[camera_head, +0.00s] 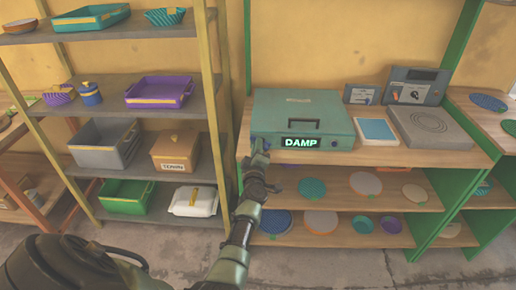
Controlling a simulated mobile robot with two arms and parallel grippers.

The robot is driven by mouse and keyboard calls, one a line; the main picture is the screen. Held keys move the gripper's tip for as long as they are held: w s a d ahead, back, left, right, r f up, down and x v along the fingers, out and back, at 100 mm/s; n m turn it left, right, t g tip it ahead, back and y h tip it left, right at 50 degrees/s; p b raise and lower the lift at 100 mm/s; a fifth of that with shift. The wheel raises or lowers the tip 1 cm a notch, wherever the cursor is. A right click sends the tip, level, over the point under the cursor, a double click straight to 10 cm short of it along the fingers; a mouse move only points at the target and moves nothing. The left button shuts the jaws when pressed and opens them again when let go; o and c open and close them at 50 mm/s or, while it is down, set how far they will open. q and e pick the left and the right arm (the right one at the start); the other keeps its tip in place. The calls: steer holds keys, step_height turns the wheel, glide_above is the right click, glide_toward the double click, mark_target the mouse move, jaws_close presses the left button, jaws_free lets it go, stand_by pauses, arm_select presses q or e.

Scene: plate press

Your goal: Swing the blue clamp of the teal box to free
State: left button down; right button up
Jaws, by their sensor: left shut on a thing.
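The teal box (345,128) sits on the top shelf board, its lid down and a handle on top. A lit display (301,142) on its front reads DAMP. My left gripper (259,147) is at the lower left corner of the box front, left of the display. It is shut on a small part there, which I take to be the blue clamp; the gripper hides most of it, so its angle cannot be told. My right gripper is out of view.
A white and blue panel (377,132) and a grey plate unit (430,128) stand right of the box. Lower boards hold several round plates, one being a blue disc (275,221). A rack with bins, including a grey bin (97,147), stands left.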

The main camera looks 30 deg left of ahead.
arm_select(q)
steer(key=shift+f+n+b, duration=0.25)
steer(key=shift+n+b, duration=0.15)
steer(key=shift+n, duration=0.95)
steer(key=shift+f+n+b, duration=0.25)
steer(key=shift+n+b, duration=0.15)
steer(key=shift+n, duration=0.95)
steer(key=c, duration=1.4)
jaws_free()
steer(key=shift+c, duration=0.2)
